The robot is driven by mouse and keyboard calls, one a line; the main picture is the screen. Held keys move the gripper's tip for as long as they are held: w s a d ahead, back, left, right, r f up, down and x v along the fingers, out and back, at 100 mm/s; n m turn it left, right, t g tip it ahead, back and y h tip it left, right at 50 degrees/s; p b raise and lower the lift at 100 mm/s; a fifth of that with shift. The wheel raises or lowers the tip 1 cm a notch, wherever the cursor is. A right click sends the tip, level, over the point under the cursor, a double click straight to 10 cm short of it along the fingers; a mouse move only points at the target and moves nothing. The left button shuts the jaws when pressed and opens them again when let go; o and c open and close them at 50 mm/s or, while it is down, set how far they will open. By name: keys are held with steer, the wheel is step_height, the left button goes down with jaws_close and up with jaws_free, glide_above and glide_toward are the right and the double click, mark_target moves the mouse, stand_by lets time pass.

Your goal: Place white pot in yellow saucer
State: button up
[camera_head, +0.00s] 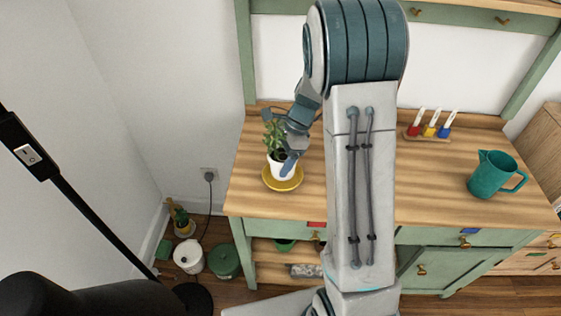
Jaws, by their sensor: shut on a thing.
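The white pot (276,167) with a green plant is at the left part of the wooden counter. It appears upright, directly over the yellow saucer (283,186). I cannot tell whether its base touches the saucer or hangs slightly above it. My gripper (288,164) is shut on the pot at its right side. My gripper hides part of the pot's right side, and the pot hides the middle of the saucer.
The wooden counter (415,185) is clear between my arm and a teal pitcher (492,175) at the right. A wall is left of the counter, with a black lamp pole (105,222) nearer.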

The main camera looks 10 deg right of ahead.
steer(key=shift+f, duration=1.1)
steer(key=shift+f, duration=0.25)
steer(key=o, duration=1.2)
steer(key=shift+o, duration=0.2)
steer(key=shift+r, duration=0.2)
steer(key=v, duration=1.2)
steer(key=shift+r+p, duration=0.1)
steer(key=shift+p, duration=0.25)
